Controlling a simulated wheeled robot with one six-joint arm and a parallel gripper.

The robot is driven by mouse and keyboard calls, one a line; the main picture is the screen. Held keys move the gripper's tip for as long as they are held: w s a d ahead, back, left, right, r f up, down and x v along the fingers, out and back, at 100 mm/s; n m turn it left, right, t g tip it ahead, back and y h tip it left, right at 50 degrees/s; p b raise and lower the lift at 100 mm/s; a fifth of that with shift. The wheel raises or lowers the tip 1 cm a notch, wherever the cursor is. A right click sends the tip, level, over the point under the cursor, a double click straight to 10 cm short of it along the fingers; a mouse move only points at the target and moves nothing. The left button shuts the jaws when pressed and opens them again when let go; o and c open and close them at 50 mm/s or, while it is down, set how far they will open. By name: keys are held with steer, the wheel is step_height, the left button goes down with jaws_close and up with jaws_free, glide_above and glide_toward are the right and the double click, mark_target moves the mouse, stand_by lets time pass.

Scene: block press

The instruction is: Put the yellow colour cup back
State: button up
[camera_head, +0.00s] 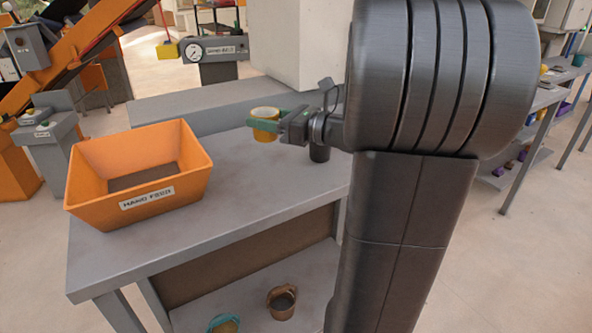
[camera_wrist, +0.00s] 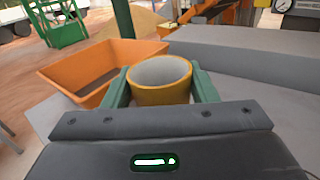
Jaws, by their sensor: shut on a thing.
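The yellow cup (camera_head: 265,117) is held upright in the head view, above the grey table. My gripper (camera_head: 268,121) has its green fingers shut on the cup's sides. In the wrist view the cup (camera_wrist: 160,82) sits between the two green fingers of my gripper (camera_wrist: 160,90), with its round open top facing up. Its inside looks pale, and its bottom is hidden in that view.
An orange bin (camera_head: 140,209) labelled "HAND FEED" stands on the grey table (camera_head: 240,205), left of the cup. A dark cylinder (camera_head: 319,152) stands below my gripper. A brown cup (camera_head: 282,302) and a teal-rimmed cup (camera_head: 223,324) are on the lower shelf. The tabletop's middle is clear.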

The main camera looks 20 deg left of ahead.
step_height(320, 180, down, 10)
steer(key=b, duration=0.3)
steer(key=shift+f, duration=0.15)
steer(key=o, duration=1.2)
steer(key=shift+c, duration=0.2)
steer(key=shift+r, duration=0.25)
steer(key=d, duration=0.4)
steer(key=d+p, duration=0.1)
steer(key=d, duration=0.3)
steer(key=s+d, duration=0.1)
steer(key=d, duration=0.3)
steer(key=shift+p, duration=0.35)
